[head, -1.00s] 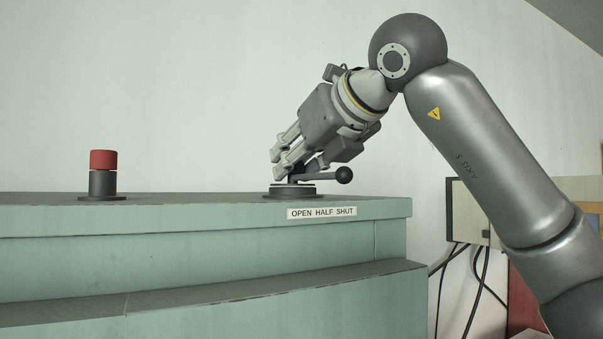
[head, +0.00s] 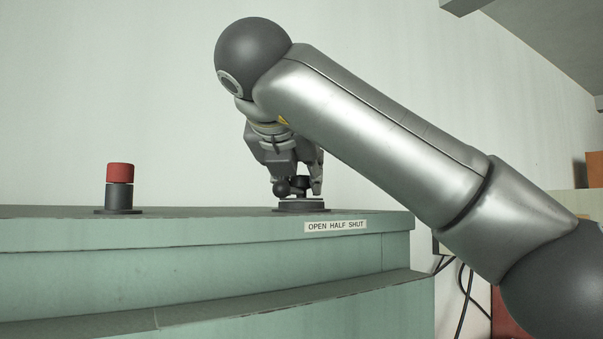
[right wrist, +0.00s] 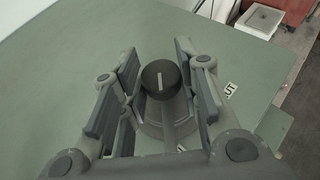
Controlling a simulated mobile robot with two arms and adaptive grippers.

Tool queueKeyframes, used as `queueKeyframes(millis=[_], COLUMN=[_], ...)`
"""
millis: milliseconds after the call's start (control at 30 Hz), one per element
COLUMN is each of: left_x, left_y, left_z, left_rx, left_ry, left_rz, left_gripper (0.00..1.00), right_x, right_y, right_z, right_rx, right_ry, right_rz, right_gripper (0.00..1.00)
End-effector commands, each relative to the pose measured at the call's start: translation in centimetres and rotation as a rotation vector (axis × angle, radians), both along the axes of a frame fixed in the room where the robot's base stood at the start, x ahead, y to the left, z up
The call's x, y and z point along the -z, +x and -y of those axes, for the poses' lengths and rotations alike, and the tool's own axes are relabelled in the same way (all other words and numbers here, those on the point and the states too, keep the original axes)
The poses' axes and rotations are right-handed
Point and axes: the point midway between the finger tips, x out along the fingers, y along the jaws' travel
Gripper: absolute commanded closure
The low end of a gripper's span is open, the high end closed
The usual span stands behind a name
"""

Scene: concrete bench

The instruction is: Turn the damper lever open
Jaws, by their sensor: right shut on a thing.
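The damper lever (head: 282,188) is a dark arm with a ball knob, on a round base (head: 301,206) on top of the green cabinet. In the head view its knob shows at the left front of the hub. My right gripper (head: 303,188) points down over the hub, shut on the lever. In the right wrist view the fingers (right wrist: 160,88) stand on both sides of a dark round cap (right wrist: 160,80) with a pale line. A label (head: 335,226) reading OPEN HALF SHUT is on the cabinet's front edge. My left gripper is not in view.
A red-topped button (head: 120,174) on a dark post stands on the cabinet (head: 210,236) to the left, apart from the gripper. The top between them is clear. Dark cables (head: 464,300) hang right of the cabinet.

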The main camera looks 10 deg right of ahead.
Motion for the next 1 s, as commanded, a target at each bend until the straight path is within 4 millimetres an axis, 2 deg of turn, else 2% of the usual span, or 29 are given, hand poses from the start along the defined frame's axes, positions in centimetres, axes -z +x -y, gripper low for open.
queueKeyframes(millis=[233, 700, 733, 867, 1000], left_x=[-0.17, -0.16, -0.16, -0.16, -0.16], left_y=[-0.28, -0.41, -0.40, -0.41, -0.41], left_z=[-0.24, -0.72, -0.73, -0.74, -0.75], left_rx=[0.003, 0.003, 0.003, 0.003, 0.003], left_ry=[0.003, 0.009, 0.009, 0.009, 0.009], left_rz=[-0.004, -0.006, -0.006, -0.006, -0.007], left_gripper=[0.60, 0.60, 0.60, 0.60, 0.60], right_x=[-0.05, 0.01, 0.01, 0.02, 0.03], right_y=[-0.01, 0.01, 0.01, 0.02, 0.02], right_z=[-0.04, -0.01, -0.01, 0.00, 0.00], right_rx=[0.062, 0.075, 0.075, 0.074, 0.074], right_ry=[-0.001, 0.000, 0.000, 0.000, 0.000], right_rz=[0.001, 0.000, 0.000, -0.001, -0.001], right_gripper=[1.00, 1.00, 0.67, 0.50, 0.49])
